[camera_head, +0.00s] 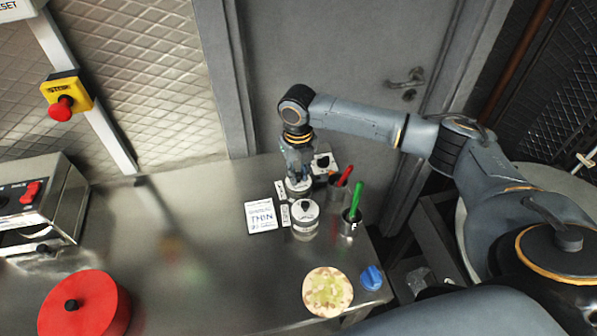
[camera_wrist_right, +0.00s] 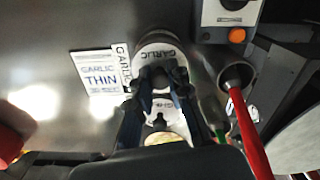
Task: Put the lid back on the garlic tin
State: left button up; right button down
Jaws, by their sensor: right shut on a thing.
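The garlic tin (camera_head: 299,190) stands on the steel counter near its back right; its GARLIC lettering shows in the right wrist view (camera_wrist_right: 155,51). My right gripper (camera_head: 298,169) points down directly over this tin. In the right wrist view my right gripper (camera_wrist_right: 160,82) has its fingers together on the lid's knob, which they mostly hide. The lid is at the tin's top; I cannot tell whether it is seated or slightly above. A second lidded tin (camera_head: 305,216) stands just in front, with a dark knob. My left gripper is not in view.
A white card reading THIN (camera_head: 261,216) and small label cards lie left of the tins. Cups with a red-handled tool (camera_head: 345,175) and a green-handled tool (camera_head: 356,200) stand close right. A flatbread (camera_head: 327,292) and blue knob (camera_head: 371,278) are in front. The counter's left middle is clear.

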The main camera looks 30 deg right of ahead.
jog(key=shift+f+p, duration=0.2)
jog(key=shift+p, duration=0.75)
dwell(1.6)
dwell(0.4)
jog(key=c, duration=0.7)
grip_release()
jog(key=shift+r, duration=0.1)
jog(key=shift+r+p, duration=2.4)
jog(key=shift+p, duration=0.05)
jog(key=shift+r, duration=1.05)
grip_shut()
